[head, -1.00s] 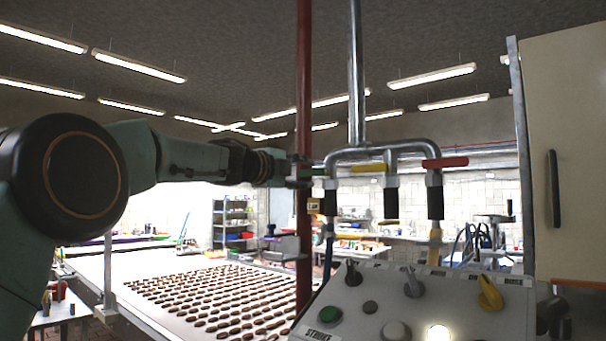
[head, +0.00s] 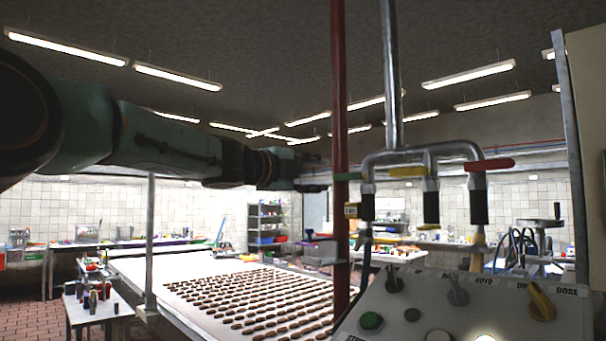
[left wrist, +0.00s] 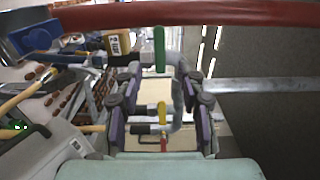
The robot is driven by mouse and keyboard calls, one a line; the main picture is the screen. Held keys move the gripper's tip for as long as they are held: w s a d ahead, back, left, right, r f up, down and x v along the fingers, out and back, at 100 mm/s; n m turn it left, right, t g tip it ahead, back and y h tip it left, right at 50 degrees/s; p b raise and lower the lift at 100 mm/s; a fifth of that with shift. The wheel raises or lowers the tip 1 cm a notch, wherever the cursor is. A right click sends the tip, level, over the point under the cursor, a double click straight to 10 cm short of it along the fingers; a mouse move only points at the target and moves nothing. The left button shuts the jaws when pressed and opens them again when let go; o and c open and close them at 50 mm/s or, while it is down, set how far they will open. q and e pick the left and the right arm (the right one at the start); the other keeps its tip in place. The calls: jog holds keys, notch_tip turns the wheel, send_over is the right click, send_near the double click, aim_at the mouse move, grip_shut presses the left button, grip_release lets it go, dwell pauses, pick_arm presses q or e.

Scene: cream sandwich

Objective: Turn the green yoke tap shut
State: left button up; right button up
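The green yoke tap has a green handle, which stands upright in the left wrist view (left wrist: 160,48), centred just beyond the fingertips. In the head view only a small green piece of the handle (head: 349,177) shows by the red pipe. My left gripper (head: 322,183) is level with it, just left of the red pipe. In the left wrist view my left gripper (left wrist: 159,75) is open, one finger on each side of the handle's line, with nothing clamped. I cannot tell whether the fingers reach around the handle. My right gripper is not in view.
A red vertical pipe (head: 340,120) stands close to the gripper. The yellow tap handle (head: 408,171) and red tap handle (head: 491,165) sit right on the same steel yoke (head: 420,151). A control panel (head: 470,310) is below; a conveyor (head: 165,270) carries rows of dark biscuits.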

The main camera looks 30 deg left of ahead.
pick_arm(q)
jog(key=v, duration=0.4)
jog(key=shift+w+d, duration=0.1)
jog(key=shift+w, duration=0.1)
jog(key=shift+s, duration=0.15)
dwell(0.3)
